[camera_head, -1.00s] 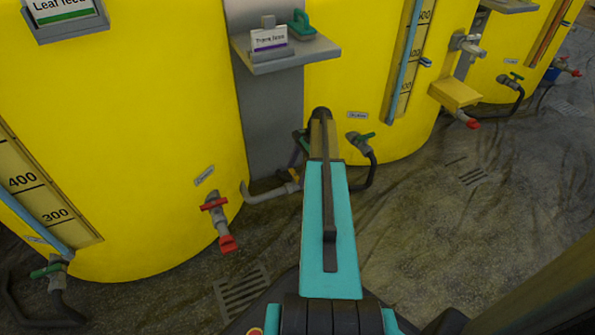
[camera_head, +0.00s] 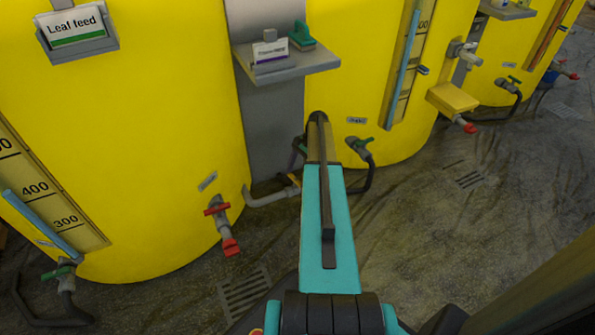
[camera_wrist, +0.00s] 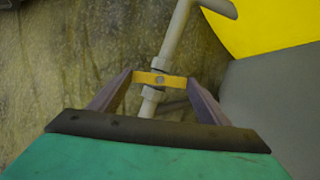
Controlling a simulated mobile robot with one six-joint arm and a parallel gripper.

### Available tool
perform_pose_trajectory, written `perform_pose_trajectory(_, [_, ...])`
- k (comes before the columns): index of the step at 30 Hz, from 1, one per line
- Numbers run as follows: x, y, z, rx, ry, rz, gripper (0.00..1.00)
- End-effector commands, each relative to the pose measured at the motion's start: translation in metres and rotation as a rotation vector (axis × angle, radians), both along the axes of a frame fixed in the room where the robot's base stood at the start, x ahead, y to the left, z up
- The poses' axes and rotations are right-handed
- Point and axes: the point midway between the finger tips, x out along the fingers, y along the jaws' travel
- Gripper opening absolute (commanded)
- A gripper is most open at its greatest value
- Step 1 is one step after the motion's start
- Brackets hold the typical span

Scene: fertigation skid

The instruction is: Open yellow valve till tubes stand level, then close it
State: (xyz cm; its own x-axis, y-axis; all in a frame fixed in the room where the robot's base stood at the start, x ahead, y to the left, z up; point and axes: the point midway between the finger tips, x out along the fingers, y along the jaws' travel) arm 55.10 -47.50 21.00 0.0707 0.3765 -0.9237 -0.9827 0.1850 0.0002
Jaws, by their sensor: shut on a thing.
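The yellow valve (camera_wrist: 161,79) sits on a grey pipe (camera_wrist: 174,40), its handle lying across the pipe in the wrist view. My gripper (camera_wrist: 160,82) is shut on this handle, one finger at each end. In the head view my arm hides most of the gripper; a bit of the yellow valve (camera_head: 294,180) shows beside it, on the pipe between two yellow tanks. The left tank's sight tube (camera_head: 42,224) has a blue column ending near the 400 mark. The right tank's sight tube (camera_head: 404,62) has a blue column reaching near the picture's top; its exact reading is unclear.
A red-handled tap (camera_head: 221,222) juts from the left tank (camera_head: 150,130). Green-handled valves (camera_head: 360,143) with black hoses stand at both tanks. A grey shelf (camera_head: 285,65) with a label holder overhangs the pipe. The wet floor at right is mostly clear.

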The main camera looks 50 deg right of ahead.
Motion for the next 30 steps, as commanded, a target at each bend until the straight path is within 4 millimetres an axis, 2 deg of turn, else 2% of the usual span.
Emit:
perform_pose_trajectory(1, [0.0018,-0.0012,0.0053,0.001,0.000,0.024,0.48])
perform_pose_trajectory(30, [0.0071,-0.0011,0.0046,-0.001,0.000,0.564,0.48])
